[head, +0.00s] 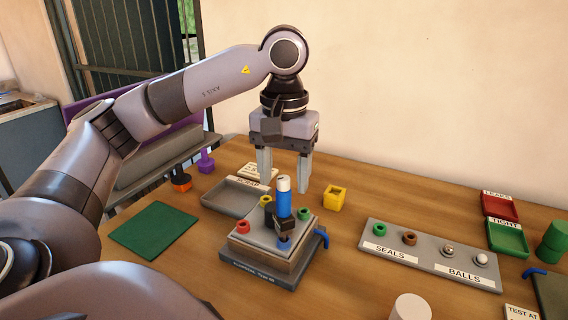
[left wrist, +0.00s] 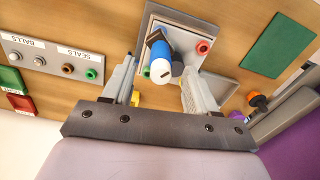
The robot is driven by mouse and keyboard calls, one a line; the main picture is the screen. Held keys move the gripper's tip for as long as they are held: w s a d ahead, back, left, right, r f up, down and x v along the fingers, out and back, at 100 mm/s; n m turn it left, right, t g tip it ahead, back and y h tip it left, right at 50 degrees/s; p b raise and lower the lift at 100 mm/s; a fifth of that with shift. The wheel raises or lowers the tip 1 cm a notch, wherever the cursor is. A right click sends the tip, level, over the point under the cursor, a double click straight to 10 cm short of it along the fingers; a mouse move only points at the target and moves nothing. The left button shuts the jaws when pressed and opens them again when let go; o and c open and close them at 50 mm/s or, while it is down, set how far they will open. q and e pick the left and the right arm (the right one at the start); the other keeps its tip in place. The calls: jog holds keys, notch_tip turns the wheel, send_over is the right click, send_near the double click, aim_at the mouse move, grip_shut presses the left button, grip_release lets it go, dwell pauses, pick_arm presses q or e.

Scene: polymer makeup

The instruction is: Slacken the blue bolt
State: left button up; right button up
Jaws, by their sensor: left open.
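The small blue bolt (head: 284,243) sits at the front corner of a raised plate (head: 250,238), partly covered by a dark piece (head: 285,224). Above that piece stands an upright blue cylinder with a white cap (head: 283,200); it also shows in the left wrist view (left wrist: 158,48). Red (head: 243,227), yellow (head: 266,201) and green (head: 303,213) bolts sit at the other corners. My left gripper (head: 284,188) is open, pointing down over the fixture. Its fingers (left wrist: 160,78) lie to either side of the white cap in the wrist view, with nothing gripped.
A grey tray (head: 222,201) lies behind the fixture and a yellow square cup (head: 334,197) to its right. A seals and balls rack (head: 395,259) stands further right, with red (head: 501,209) and green (head: 507,240) trays beyond. A green mat (head: 150,229) lies at left.

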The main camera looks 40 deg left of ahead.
aim_at(284, 193)
pick_arm(q)
notch_tip(284, 193, down, 6)
jog(key=shift+r, duration=0.15)
jog(key=shift+c, duration=0.3)
jog(key=c, duration=0.9)
jog(key=shift+o, duration=0.2)
jog(key=shift+r, duration=0.1)
jog(key=shift+r+p, duration=0.6)
jog(key=shift+r, duration=0.05)
jog(key=shift+r+p, duration=0.9)
jog(key=shift+r, duration=0.45)
